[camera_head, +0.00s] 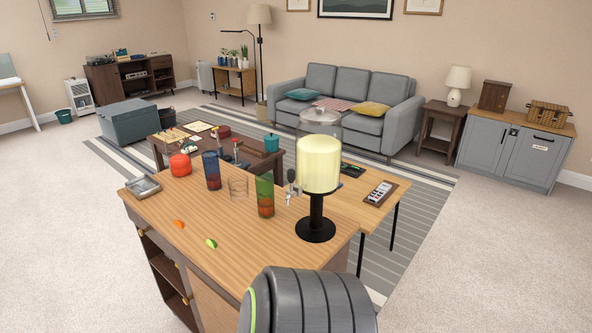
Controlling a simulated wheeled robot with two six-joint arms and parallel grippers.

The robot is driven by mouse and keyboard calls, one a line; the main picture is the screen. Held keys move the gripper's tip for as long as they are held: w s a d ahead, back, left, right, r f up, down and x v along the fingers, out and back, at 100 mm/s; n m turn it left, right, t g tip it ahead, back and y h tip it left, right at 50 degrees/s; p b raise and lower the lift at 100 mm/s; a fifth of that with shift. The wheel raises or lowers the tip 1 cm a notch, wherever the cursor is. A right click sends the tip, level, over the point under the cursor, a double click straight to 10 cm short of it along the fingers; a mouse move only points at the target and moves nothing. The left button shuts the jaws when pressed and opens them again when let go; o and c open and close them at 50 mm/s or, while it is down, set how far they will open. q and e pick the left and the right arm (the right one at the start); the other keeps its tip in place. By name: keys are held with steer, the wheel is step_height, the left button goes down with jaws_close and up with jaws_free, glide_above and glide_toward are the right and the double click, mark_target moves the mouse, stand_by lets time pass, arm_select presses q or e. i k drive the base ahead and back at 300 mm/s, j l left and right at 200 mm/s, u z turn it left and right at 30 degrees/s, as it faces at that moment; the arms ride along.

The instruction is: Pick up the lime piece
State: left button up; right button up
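The lime piece (211,243) is a small green wedge lying on the wooden bar counter (195,207), near its front edge. Bare wood surrounds it. An orange piece (179,224) lies a short way to its left, nearer the counter's left side. Neither of my grippers is in view, and nothing touches the lime piece.
On the counter, a green glass (265,196), a clear glass (239,188) and a blue glass (211,170) stand behind the lime. A grey tray (143,187) lies at the left corner.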

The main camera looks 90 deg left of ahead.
mark_target(212, 243)
steer(key=i+u, duration=0.2)
steer(key=u, duration=0.2)
steer(key=i+u, duration=0.25)
steer(key=u, duration=0.2)
steer(key=i+u, duration=0.2)
steer(key=u, duration=0.2)
steer(key=i+l+u, duration=0.15)
steer(key=u, duration=0.3)
steer(key=i+u, duration=0.2)
steer(key=u, duration=0.25)
steer(key=i+l+u, duration=0.2)
steer(key=u, duration=0.25)
steer(key=i+l+u, duration=0.15)
steer(key=u, duration=0.35)
steer(key=i+l+u, duration=0.1)
steer(key=l+u, duration=0.35)
steer(key=j, duration=0.1)
